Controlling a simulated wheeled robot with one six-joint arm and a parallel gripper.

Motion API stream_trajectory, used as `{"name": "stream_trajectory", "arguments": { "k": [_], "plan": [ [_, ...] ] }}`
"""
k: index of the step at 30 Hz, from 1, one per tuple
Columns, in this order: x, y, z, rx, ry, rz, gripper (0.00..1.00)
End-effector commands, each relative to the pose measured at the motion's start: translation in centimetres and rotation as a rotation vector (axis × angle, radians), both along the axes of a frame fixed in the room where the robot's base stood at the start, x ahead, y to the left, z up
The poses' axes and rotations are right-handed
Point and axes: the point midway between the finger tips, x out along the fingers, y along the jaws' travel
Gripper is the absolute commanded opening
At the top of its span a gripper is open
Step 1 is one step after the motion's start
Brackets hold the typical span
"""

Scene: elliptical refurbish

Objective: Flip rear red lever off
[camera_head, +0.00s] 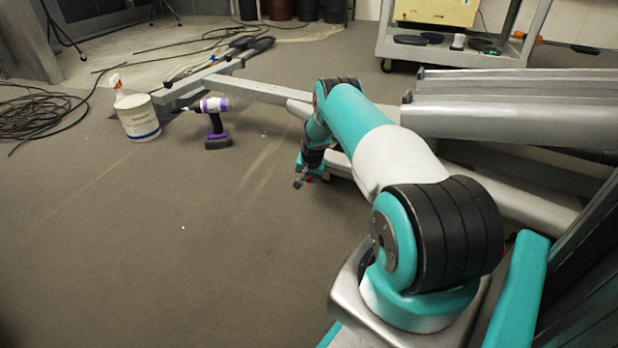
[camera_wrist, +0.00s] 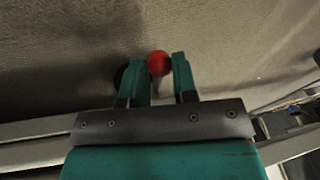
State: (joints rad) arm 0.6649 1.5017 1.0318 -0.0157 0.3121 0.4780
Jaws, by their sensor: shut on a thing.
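The red lever's round knob (camera_wrist: 158,63) shows in the wrist view between the tips of my gripper (camera_wrist: 156,78). The two teal fingers stand on either side of it, and the gripper is shut on it. The lever's stem and base are mostly hidden behind the fingers. In the head view my gripper (camera_head: 304,176) is low, beside the metal frame (camera_head: 260,92) of the machine. A tiny patch of red shows there, too small to make out clearly.
A white bucket (camera_head: 137,117), a spray bottle (camera_head: 117,84) and a purple drill (camera_head: 214,124) stand on the floor at left. A black cable coil (camera_head: 40,116) lies farther left. A cart (camera_head: 450,48) stands at the back. The carpet at front left is clear.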

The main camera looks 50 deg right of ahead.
Motion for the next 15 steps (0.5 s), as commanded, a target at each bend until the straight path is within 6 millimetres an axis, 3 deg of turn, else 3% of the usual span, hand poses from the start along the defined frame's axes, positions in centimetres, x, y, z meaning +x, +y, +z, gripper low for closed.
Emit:
{"name": "stream_trajectory", "arguments": {
  "k": [1, 2, 5, 15],
  "plan": [
    [0.15, -1.17, 0.7, -0.025, -0.015, -0.016, 0.0],
    [0.16, -1.15, 0.7, -0.025, -0.015, -0.016, 0.29],
    [0.24, -0.88, 0.62, -0.022, -0.013, -0.013, 0.52],
    [0.25, -0.18, 0.68, -0.013, -0.007, -0.003, 0.52]
  ]
}}
